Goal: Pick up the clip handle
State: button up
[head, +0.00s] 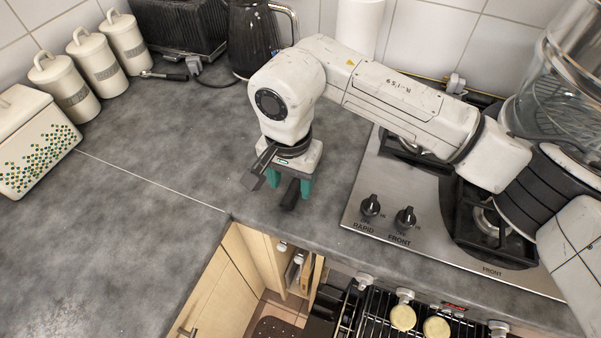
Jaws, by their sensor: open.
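A small black elongated piece, which looks like the clip handle (290,196), shows on or just above the grey worktop, below my gripper. My gripper (289,185) points down with its two teal fingers apart, one to each side of the piece's upper end. I cannot tell whether the fingers touch it or how high they are above the worktop. The gripper body hides part of the area behind.
A hob (370,228) with knobs is to the right. A kettle (252,40), toaster (180,27) and canisters (95,65) stand at the back.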

aim_at(290, 195)
jog(key=shift+a+f+p, duration=0.15)
jog(key=shift+f+p, duration=0.35)
jog(key=shift+f, duration=1.7)
grip_shut()
